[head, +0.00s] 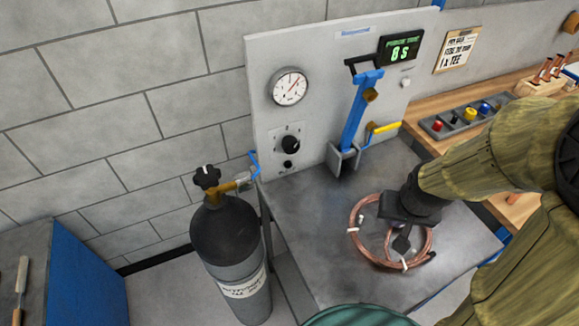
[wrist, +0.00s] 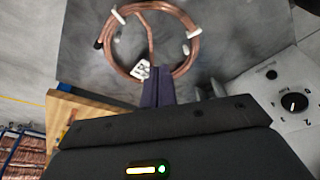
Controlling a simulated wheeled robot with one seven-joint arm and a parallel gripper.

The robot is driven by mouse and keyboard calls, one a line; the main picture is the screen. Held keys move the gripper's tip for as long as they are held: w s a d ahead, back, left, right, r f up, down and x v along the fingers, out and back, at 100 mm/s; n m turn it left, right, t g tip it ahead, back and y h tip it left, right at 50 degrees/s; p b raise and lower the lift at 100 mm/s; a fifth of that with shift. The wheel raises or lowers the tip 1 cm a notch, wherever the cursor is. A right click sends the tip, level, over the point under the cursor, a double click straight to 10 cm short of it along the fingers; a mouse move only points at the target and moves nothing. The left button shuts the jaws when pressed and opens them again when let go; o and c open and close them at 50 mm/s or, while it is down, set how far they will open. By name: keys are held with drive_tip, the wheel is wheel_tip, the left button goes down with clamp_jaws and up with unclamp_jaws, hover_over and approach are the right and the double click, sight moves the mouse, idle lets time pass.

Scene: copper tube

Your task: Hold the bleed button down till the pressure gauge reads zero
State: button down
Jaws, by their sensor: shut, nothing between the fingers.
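The pressure gauge (head: 290,87) is a round white dial on the upright grey panel; its needle points to the upper right, and the numbers are too small to read. Below it is a plate with a black knob (head: 290,143) and a small black button (head: 288,164), probably the bleed button. The plate's button also shows in the wrist view (wrist: 271,74), right of my fingers. My gripper (head: 402,243) is shut and empty above the copper coil (head: 354,222), right of the panel's button and apart from it. Its fingers point down at the coil in the wrist view (wrist: 157,80).
A dark gas cylinder (head: 228,240) stands left of the grey bench (head: 300,215). A green display (head: 400,50) reads roughly "0 s". The bench before the button is clear.

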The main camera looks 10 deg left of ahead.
sight(288, 165)
drive_tip(key=w+a+f+y, duration=0.1)
drive_tip(key=w+a+f, duration=0.3)
drive_tip(key=w+a+f+m+t+y, duration=0.1)
drive_tip(key=w+a+f, duration=0.2)
drive_tip(key=w+a, duration=0.1)
drive_tip(key=shift+w+a+f+y+b, duration=0.2)
drive_tip(key=shift+f+y+b, duration=0.1)
drive_tip(key=shift+f, duration=0.1)
drive_tip(key=a+f+y, duration=0.1)
drive_tip(key=a, duration=0.1)
drive_tip(key=w+a+f+y, duration=0.1)
drive_tip(key=a, duration=0.1)
drive_tip(key=w+a+f+m+y, duration=0.1)
drive_tip(key=a, duration=0.1)
drive_tip(key=shift+a+t, duration=0.15)
drive_tip(key=shift+t, duration=0.15)
drive_tip(key=a+y, duration=0.1)
drive_tip(key=a, duration=0.1)
drive_tip(key=a+m+y, duration=0.1)
drive_tip(key=a, duration=0.3)
drive_tip(key=shift+w+f+y+b, duration=0.15)
drive_tip(key=shift+f+y+b, duration=0.15)
drive_tip(key=shift+f+y, duration=0.1)
drive_tip(key=shift+d, duration=0.1)
